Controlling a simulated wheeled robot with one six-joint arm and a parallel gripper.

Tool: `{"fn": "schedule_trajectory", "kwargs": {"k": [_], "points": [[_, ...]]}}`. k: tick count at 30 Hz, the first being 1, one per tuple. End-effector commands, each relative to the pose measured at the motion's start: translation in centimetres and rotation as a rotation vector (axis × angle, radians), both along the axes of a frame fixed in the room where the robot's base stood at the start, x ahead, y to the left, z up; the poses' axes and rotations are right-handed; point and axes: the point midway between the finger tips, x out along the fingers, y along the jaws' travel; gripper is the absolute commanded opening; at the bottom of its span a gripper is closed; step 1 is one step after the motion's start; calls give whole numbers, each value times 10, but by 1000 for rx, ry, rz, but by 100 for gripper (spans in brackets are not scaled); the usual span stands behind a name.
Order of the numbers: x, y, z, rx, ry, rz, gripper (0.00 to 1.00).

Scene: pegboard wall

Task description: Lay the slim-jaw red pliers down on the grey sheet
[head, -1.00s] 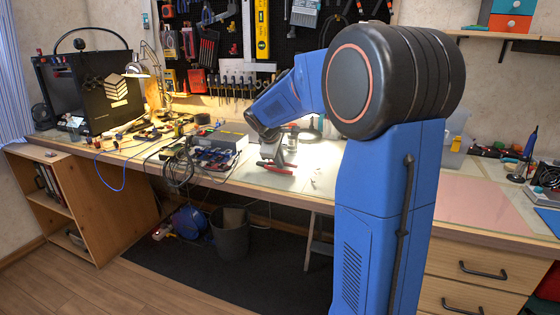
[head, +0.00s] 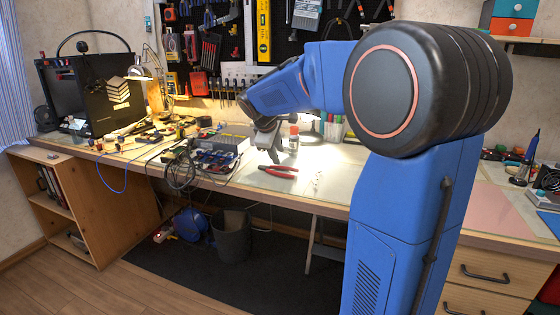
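The red-handled pliers (head: 280,172) lie flat on the pale grey sheet (head: 340,174) on the workbench, in the middle of the head view. My gripper (head: 271,158) points down just above and behind the pliers, with a small gap between them. It holds nothing that I can see. The pliers rest free below it, so its fingers appear parted, though they are small and seen partly from the side. The slim jaws are too small to make out clearly.
A grey box with cables (head: 225,140) stands left of the sheet. A red-and-white bottle (head: 293,138) and a holder with pens (head: 333,130) stand behind. Small silver items (head: 318,180) lie right of the pliers. A pink mat (head: 497,210) is farther right.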

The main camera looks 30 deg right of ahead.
Motion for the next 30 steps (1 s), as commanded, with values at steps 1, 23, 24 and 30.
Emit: {"fn": "schedule_trajectory", "kwargs": {"k": [1,23,24,30], "points": [[-3,5,10,0,-4,2,33],[-35,44,87,-1,-5,0,33],[-35,44,88,-1,-5,0,33],[-52,50,84,29,-18,-18,33]]}}
